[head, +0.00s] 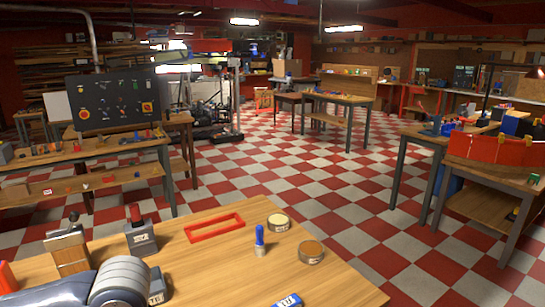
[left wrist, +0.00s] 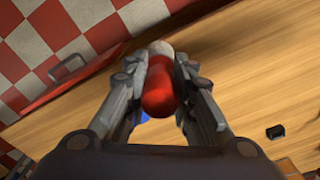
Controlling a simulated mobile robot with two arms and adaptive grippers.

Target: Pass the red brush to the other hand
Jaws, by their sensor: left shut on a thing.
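My left gripper (left wrist: 160,95) is shut on the red brush (left wrist: 158,88), seen in the left wrist view. The brush is a rounded red cylinder with a pale end pointing away from the camera. Both fingers press on its sides, and it is held over the wooden table. Part of its length is hidden by foreshortening. The head view shows a piece of my arm at the lower left but not the brush in my fingers. My right gripper is in neither view.
A grey block with a red top (head: 141,238) stands left. The right front of the tabletop has bare wood.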

